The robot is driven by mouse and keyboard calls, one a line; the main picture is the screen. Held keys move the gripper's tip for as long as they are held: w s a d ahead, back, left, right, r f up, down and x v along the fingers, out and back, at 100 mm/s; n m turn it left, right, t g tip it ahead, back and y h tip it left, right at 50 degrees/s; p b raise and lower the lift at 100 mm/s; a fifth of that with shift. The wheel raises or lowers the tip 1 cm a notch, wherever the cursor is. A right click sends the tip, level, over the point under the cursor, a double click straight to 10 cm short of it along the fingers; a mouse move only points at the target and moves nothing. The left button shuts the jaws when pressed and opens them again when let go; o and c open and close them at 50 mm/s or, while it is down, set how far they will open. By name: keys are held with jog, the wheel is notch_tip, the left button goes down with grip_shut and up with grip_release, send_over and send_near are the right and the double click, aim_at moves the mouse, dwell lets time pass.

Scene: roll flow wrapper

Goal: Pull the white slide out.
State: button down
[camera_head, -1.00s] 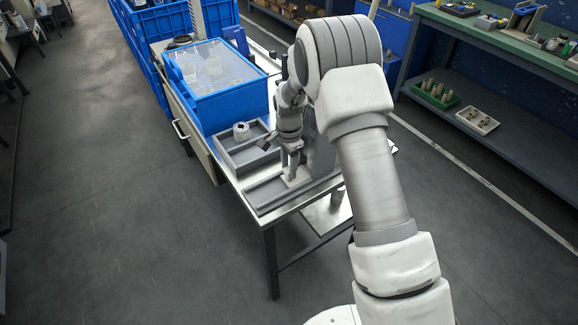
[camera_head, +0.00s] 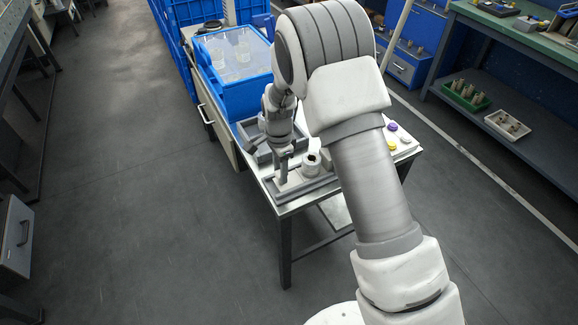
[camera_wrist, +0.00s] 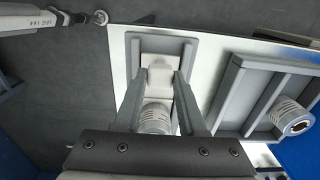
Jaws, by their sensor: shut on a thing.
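The white slide shows in the wrist view (camera_wrist: 159,72) as a pale block with a flat plate, lying in a grey-rimmed channel (camera_wrist: 190,42). My gripper (camera_wrist: 158,86) is shut on the slide's raised part. In the head view, my gripper (camera_head: 282,176) is low over the left part of the channel, and the slide (camera_head: 294,181) shows pale beside it. A white ribbed roll (camera_wrist: 155,117) shows between my fingers, nearer the wrist camera. In the head view a white roll with a dark hole (camera_head: 312,163) stands right of my gripper. My arm hides part of the bench behind.
A grey tray (camera_wrist: 228,95) beside the channel holds another white roll (camera_wrist: 289,116). A blue bin (camera_head: 238,96) with clear containers stands behind. Purple and yellow pieces lie on the bench's right side. The steel bench (camera_head: 292,207) ends close to the channel; open floor lies beyond.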

jog(key=shift+s+a, duration=0.15)
jog(key=shift+a, duration=0.15)
jog(key=shift+c, duration=2.4)
grip_release()
jog(key=shift+r, duration=0.2)
notch_tip(320, 180, up, 17)
jog(key=p, duration=0.2)
